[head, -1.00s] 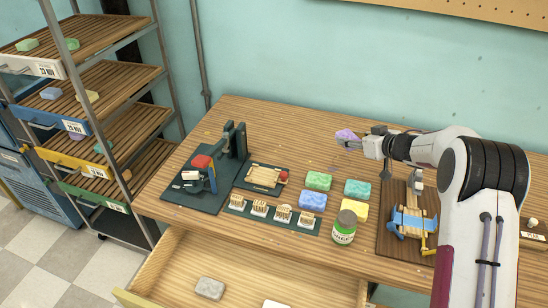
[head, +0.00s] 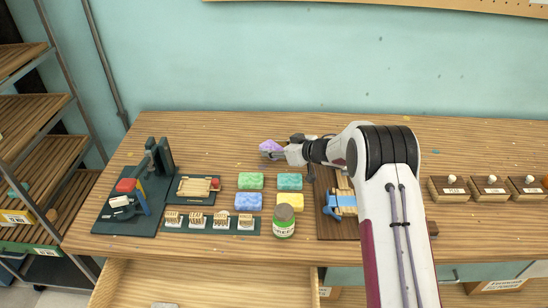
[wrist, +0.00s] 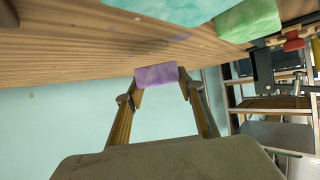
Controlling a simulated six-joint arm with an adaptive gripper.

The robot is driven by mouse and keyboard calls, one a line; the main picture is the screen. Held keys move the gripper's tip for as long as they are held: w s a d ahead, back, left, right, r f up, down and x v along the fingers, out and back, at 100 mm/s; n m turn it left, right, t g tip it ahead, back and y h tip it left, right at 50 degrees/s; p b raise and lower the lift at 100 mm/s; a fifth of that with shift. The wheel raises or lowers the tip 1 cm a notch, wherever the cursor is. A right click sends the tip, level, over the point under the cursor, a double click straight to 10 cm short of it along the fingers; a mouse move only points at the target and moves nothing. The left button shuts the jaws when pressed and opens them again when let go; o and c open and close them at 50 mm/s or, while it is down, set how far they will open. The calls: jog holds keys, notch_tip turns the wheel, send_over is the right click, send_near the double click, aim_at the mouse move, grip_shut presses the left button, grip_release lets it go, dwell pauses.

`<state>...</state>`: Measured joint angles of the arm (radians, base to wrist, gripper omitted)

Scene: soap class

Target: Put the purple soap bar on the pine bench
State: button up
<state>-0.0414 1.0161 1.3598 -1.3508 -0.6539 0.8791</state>
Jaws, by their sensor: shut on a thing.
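The purple soap bar (head: 271,147) is held between the fingertips of my gripper (head: 274,152), above the back part of the pine bench (head: 215,132). In the wrist view the purple soap bar (wrist: 156,75) sits between the two fingers of my gripper (wrist: 157,80), with its broad face showing. The bench top (wrist: 60,55) fills the upper left of that view, apart from the bar. How far the bar is above the wood is hard to tell.
Green (head: 250,180), teal (head: 289,181), blue (head: 248,201) and yellow (head: 289,198) bars lie mid-bench. A dark stand (head: 130,215) is left. Wooden boxes (head: 490,188) are right. The back strip is clear.

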aim_at(275, 163)
jog(key=shift+f, duration=1.85)
jog(key=shift+f, duration=0.15)
jog(key=o, duration=1.2)
jog(key=shift+c, duration=0.2)
jog(key=shift+d+r, duration=0.1)
jog(key=shift+r, duration=0.1)
jog(key=shift+v, duration=5.85)
jog(key=shift+s, duration=0.15)
